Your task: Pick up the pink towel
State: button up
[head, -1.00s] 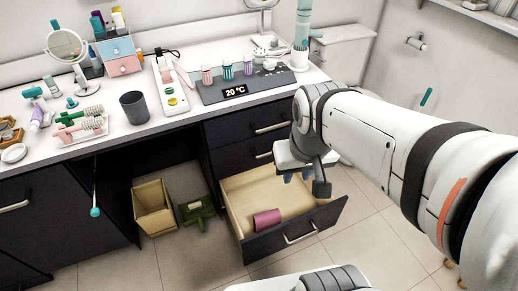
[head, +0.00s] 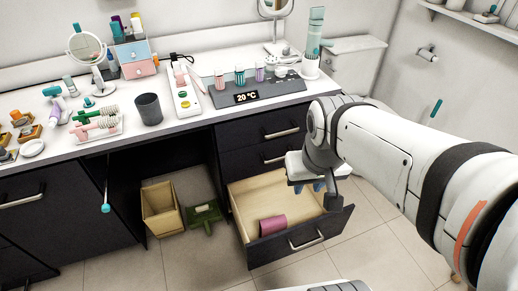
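The pink towel (head: 273,225) is a small rolled cylinder. It lies on its side in the front left part of the open bottom drawer (head: 290,202). My gripper (head: 318,190) hangs over the right part of the drawer, up and to the right of the towel and apart from it. Its blue fingertips show only partly below the gripper body, so I cannot tell how far they are spread. Nothing shows held in it.
The drawer front (head: 300,238) stands out below the counter. A tan bin (head: 162,208) and a green object (head: 204,215) are on the floor to the left. The counter (head: 185,128) above holds a grey cup (head: 149,108), brushes and a mirror (head: 87,48).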

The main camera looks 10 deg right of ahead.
aim_at(268, 227)
jog(key=i, duration=0.4)
jog(key=z, duration=1.35)
jog(key=k, duration=1.2)
jog(key=u, duration=1.05)
jog(key=i, duration=1)
jog(key=u, duration=0.1)
